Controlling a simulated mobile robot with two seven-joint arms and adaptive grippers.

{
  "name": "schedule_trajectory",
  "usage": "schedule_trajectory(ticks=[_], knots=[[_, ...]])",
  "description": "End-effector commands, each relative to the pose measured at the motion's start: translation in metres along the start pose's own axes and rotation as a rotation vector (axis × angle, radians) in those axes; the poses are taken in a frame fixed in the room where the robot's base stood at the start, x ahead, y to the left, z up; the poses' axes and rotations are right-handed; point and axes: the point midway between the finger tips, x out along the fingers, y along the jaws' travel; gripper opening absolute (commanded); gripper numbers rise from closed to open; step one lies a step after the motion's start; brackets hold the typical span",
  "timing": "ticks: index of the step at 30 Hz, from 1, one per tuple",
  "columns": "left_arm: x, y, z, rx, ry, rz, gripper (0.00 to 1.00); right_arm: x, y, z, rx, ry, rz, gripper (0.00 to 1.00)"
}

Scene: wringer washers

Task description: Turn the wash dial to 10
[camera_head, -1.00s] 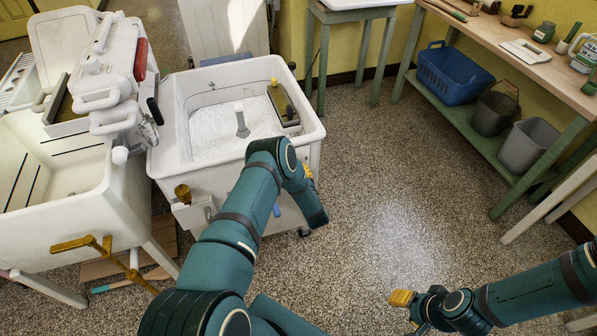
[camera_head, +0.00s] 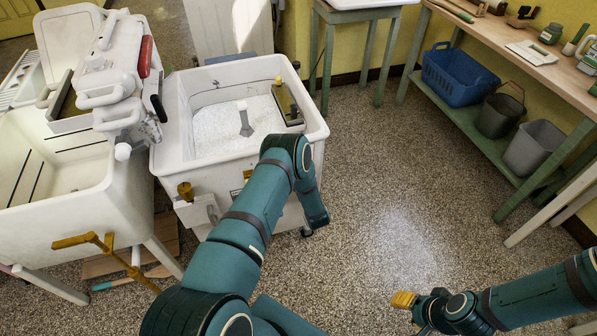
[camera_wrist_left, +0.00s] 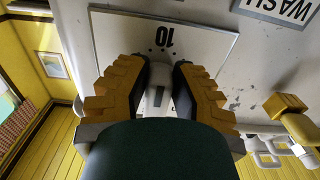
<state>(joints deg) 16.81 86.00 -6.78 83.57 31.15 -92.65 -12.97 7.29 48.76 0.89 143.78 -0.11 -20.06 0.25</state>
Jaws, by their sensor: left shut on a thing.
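The washer (camera_head: 230,120) is a white square tub with an agitator and pale suds, in the upper middle of the head view. In the left wrist view, its front carries a white dial plate (camera_wrist_left: 200,42) with an upside-down "10" and a "WASH" label. My left gripper (camera_wrist_left: 158,82) has its yellow fingers shut on the pale wash dial (camera_wrist_left: 157,98) just under the "10". The dial's pointer is mostly hidden by the fingers and wrist. In the head view, my left arm hides the dial and that gripper. My right gripper (camera_head: 402,299) is at lower right over bare floor, away from everything.
A white sink with a wringer (camera_head: 120,90) stands left of the washer. A brass-coloured knob (camera_head: 186,191) sticks out at the washer's front left. A workbench (camera_head: 560,60) with a blue basket (camera_head: 458,75) and buckets is at right. The middle floor is clear.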

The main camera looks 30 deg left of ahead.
Motion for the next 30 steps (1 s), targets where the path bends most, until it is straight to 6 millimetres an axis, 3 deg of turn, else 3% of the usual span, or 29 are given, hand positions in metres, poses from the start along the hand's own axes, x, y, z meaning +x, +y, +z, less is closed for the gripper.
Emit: schedule_trajectory(ticks=[2, 3, 5, 6, 15, 19, 30], knots=[[0.003, -0.001, -0.003, -0.002, 0.008, -0.003, 0.00, 0.000, 0.000, 0.000, 0.000, 0.000, 0.000, 0.47], [0.003, -0.001, -0.003, -0.002, 0.008, -0.003, 0.29, 0.000, 0.000, 0.000, 0.000, 0.000, 0.000, 0.47], [0.002, -0.001, -0.003, -0.002, 0.008, -0.003, 0.50, 0.000, 0.000, 0.000, 0.000, 0.000, 0.000, 0.47], [0.002, -0.001, -0.003, -0.002, 0.007, -0.003, 0.55, 0.000, 0.000, 0.000, 0.000, 0.000, 0.000, 0.47], [0.000, 0.000, -0.001, -0.002, 0.002, 0.000, 0.55, 0.000, 0.000, 0.000, 0.000, 0.000, 0.000, 0.47], [-0.010, 0.000, 0.000, -0.002, 0.000, 0.000, 0.55, 0.000, 0.000, 0.000, 0.000, 0.000, 0.000, 0.47], [-0.081, 0.000, 0.000, -0.001, 0.000, 0.001, 0.55, 0.000, 0.000, 0.000, 0.000, 0.000, 0.000, 0.47]])
